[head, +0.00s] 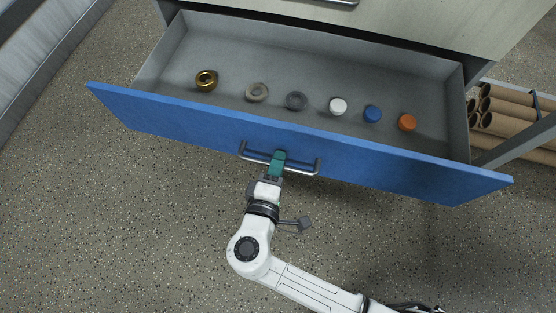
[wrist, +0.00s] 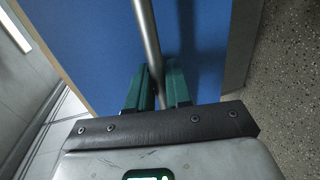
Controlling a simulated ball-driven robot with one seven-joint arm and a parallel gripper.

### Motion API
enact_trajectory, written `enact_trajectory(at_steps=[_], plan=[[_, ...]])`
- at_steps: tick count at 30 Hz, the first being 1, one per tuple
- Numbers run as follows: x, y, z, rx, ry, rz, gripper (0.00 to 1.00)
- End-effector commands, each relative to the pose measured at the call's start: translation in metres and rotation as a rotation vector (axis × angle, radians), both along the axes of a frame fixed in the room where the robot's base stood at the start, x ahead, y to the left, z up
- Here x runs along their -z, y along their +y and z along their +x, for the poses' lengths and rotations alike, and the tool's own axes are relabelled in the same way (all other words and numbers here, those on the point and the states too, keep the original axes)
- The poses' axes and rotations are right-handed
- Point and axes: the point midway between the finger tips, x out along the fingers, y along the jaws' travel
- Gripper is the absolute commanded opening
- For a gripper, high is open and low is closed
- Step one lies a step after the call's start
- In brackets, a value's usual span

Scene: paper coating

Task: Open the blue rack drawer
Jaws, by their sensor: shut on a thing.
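The blue drawer (head: 180,118) of the rack stands pulled out in the head view, with its grey inside showing. A metal bar handle (head: 302,171) is fixed across the middle of its front. My gripper (head: 278,160) has green fingers and is shut on the handle, left of the drawer front's centre. In the wrist view the handle bar (wrist: 148,40) runs down between the two green fingers of my gripper (wrist: 157,88), with the blue front (wrist: 95,45) behind it. The fingers hide a short part of the bar.
Inside the drawer lie a gold ring (head: 206,80), a beige ring (head: 257,92), a dark grey ring (head: 297,101), and white (head: 338,106), blue (head: 372,114) and orange (head: 407,122) caps. Cardboard tubes (head: 505,110) lie at right. The speckled floor in front is clear.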

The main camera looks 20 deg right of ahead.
Motion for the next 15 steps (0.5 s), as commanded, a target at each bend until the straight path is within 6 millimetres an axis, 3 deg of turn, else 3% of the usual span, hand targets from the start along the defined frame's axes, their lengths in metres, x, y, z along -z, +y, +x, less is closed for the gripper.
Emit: enact_trajectory(at_steps=[1,2,6,15], plan=[[0.0010,0.0005,0.0001,-0.002,0.002,0.001,0.00],[0.0010,0.0005,0.0001,-0.002,0.002,0.001,0.21],[0.0007,0.0003,0.0003,-0.002,0.001,0.000,0.34],[-0.0009,0.0021,-0.0020,-0.002,0.001,0.000,0.34]])
